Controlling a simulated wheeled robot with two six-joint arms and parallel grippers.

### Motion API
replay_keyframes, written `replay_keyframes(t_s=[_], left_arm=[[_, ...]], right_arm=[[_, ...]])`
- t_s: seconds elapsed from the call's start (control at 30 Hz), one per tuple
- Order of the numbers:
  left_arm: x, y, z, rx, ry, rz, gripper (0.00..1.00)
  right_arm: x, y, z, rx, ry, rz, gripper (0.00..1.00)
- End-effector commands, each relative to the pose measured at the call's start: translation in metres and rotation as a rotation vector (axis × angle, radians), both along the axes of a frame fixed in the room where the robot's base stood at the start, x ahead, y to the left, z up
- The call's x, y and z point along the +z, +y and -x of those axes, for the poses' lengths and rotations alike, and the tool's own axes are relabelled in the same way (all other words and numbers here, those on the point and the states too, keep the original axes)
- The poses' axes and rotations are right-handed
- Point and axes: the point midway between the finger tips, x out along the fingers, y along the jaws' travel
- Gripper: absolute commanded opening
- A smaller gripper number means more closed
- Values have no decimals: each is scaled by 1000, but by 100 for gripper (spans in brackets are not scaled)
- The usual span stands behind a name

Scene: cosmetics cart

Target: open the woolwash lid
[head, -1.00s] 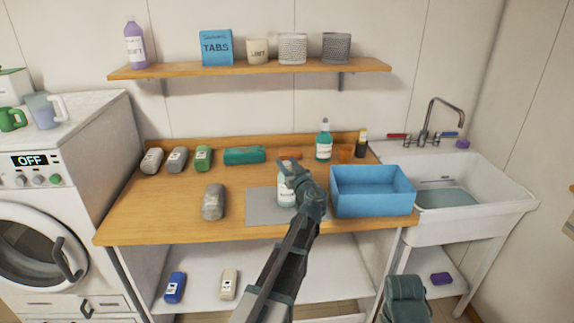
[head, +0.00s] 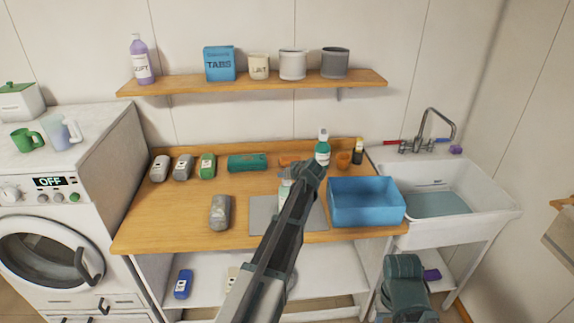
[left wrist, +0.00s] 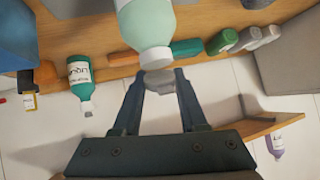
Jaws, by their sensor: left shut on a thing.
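The woolwash bottle (head: 284,188) is pale green and stands on the grey mat (head: 263,215), partly hidden by my left arm. In the left wrist view the bottle (left wrist: 148,25) appears upside down, with its label out of sight. My left gripper (head: 308,172) is at the top of the bottle. In the left wrist view its two fingers (left wrist: 158,88) are shut on the grey lid (left wrist: 158,80). The lid is against or very close to the bottle's neck; I cannot tell whether it is loose. My right gripper's fingers are not seen.
A blue bin (head: 367,204) stands right of the mat. Several bottles lie at the back left. A grey bottle (head: 220,212) lies left of the mat.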

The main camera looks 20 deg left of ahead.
Motion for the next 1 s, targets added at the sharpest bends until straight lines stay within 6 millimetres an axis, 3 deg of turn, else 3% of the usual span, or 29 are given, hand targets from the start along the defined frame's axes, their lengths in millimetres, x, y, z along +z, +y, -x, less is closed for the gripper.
replay_keyframes(t_s=[0.03,0.4,0.7,1.0], left_arm=[[10,2,-5,2,40,25,0],[8,6,-13,2,346,202,0],[4,8,-18,0,578,337,0],[0,10,-20,0,746,436,0]], right_arm=[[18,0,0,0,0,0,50],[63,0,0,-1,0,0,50],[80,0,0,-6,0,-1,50],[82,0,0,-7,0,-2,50]])
